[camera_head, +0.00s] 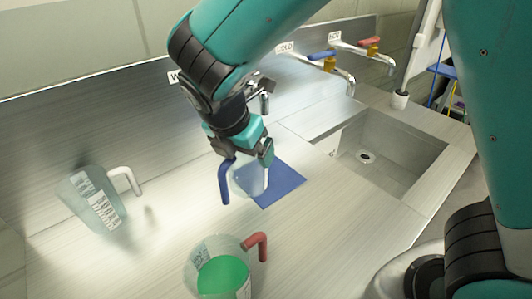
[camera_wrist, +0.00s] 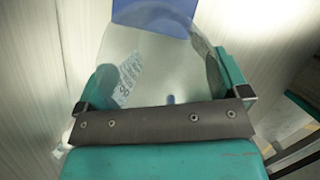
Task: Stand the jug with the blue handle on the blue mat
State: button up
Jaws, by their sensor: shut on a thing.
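The clear jug (camera_head: 248,178) with the blue handle (camera_head: 224,182) is below my gripper (camera_head: 248,150) and looks upright. My gripper is shut on the jug, with a finger on either side of its body in the wrist view, where the jug (camera_wrist: 150,65) fills the space between the fingers (camera_wrist: 165,90). The blue mat (camera_head: 284,187) lies flat on the counter, partly behind the jug. It also shows at the top of the wrist view (camera_wrist: 155,12). I cannot tell whether the jug's base touches the mat or hangs above it.
A jug with a white handle (camera_head: 92,200) stands at the left. A jug with a red handle (camera_head: 222,272) and green contents stands in front. A sink (camera_head: 385,165) is at the right, with COLD (camera_head: 322,60) and HOT (camera_head: 368,47) taps behind.

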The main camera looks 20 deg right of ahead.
jog(key=w+d+f, duration=0.5)
jog(key=d, duration=0.1)
jog(key=shift+w+d+f+p, duration=0.15)
jog(key=shift+w+d+p, duration=0.25)
jog(key=shift+p, duration=0.05)
jog(key=shift+f, duration=0.1)
